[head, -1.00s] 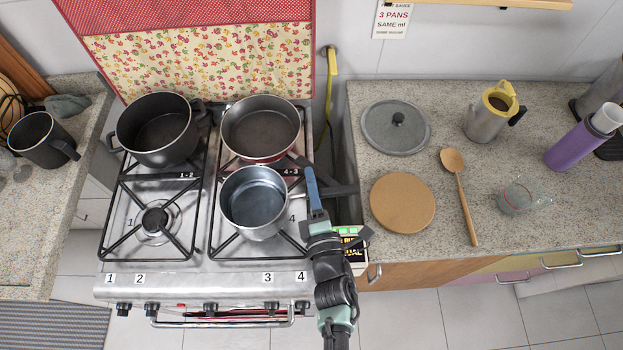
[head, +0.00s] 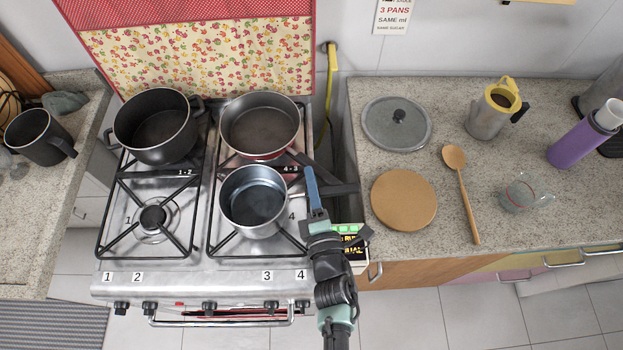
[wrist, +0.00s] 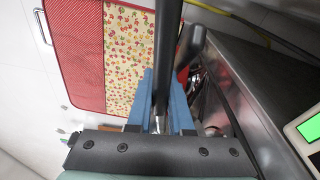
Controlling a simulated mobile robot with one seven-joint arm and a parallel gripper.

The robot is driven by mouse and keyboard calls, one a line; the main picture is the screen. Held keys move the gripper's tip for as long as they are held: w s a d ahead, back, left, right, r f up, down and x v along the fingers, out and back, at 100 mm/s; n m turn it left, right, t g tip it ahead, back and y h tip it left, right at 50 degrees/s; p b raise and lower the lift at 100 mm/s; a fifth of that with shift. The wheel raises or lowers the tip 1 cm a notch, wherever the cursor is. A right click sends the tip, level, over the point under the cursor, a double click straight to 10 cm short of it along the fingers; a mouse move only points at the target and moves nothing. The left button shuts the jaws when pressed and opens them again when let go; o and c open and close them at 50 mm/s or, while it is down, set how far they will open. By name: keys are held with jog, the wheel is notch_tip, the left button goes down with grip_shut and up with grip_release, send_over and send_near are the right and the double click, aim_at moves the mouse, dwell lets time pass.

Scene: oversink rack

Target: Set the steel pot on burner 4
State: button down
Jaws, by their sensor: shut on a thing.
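The steel pot (head: 254,203) is upright over the front right burner of the stove, beside the mark 4 (head: 292,216). I cannot tell whether its base touches the grate (head: 236,243); the burner under it is hidden. My gripper (head: 313,188) is at the pot's right side, shut on its dark handle (head: 343,189), which points right past the stove edge. In the wrist view, the blue fingers (wrist: 162,100) close around the dark handle (wrist: 176,60); the pot body is not seen there.
A dark frying pan (head: 260,126) stands close behind the pot, its handle near my fingers. A black pot (head: 155,126) is at the back left. The front left burner (head: 152,217) is bare. The right counter holds a lid (head: 397,123), a round board (head: 404,200) and a wooden spoon (head: 463,195).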

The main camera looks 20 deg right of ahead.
jog(key=c, duration=0.8)
grip_release()
jog(key=shift+o, duration=0.3)
jog(key=shift+f, duration=0.2)
jog(key=s+a+b, duration=0.2)
jog(key=s, duration=1)
jog(key=shift+s+r+b, duration=0.3)
jog(key=shift+s+r, duration=0.05)
jog(key=shift+s, duration=0.05)
